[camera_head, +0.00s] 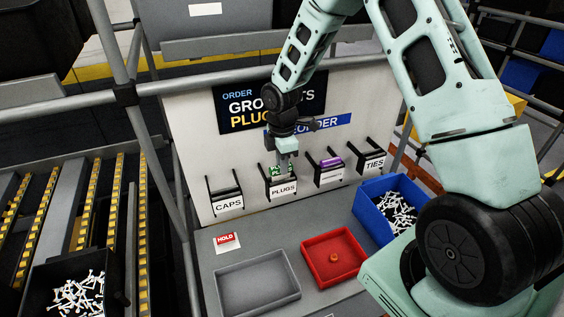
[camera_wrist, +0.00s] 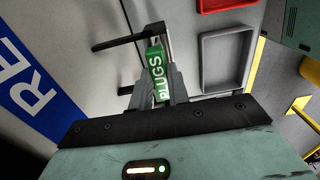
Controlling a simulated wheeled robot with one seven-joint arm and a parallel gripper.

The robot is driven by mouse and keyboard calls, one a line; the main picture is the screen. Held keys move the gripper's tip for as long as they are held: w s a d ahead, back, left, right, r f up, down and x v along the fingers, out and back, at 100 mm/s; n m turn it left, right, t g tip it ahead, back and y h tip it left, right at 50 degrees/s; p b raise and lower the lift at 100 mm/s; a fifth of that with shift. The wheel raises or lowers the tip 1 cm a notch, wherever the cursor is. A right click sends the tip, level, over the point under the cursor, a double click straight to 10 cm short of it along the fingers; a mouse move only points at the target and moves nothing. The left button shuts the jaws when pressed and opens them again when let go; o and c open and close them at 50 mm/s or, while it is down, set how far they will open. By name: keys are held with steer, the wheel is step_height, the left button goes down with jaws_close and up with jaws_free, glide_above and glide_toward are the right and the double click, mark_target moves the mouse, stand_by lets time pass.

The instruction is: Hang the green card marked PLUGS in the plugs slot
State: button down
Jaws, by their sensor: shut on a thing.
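The green card marked PLUGS (camera_wrist: 158,68) is between the fingers of my gripper (camera_wrist: 159,82), which is shut on it. In the head view only a small green part of the card (camera_head: 273,171) shows, at the top of the plugs slot (camera_head: 282,188). My gripper (camera_head: 284,158) is right above that slot, by its black prongs. In the wrist view a black slot prong (camera_wrist: 120,42) runs beside the card. The card's lower end is partly hidden, and I cannot tell whether it rests in the slot.
The CAPS slot (camera_head: 228,204) is to the left, empty. To the right are a slot with a purple card (camera_head: 331,162) and the TIES slot (camera_head: 374,164). Below lie a grey tray (camera_head: 258,310), a red tray (camera_head: 306,250), a blue bin (camera_head: 370,219) and a HOLD card (camera_head: 226,240).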

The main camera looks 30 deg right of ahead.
steer(key=shift+f+b, duration=0.55)
steer(key=shift+f, duration=0.45)
steer(key=c, duration=1.3)
jaws_free()
steer(key=shift+o, duration=0.2)
step_height(320, 180, up, 18)
steer(key=b, duration=0.4)
steer(key=shift+f, duration=0.25)
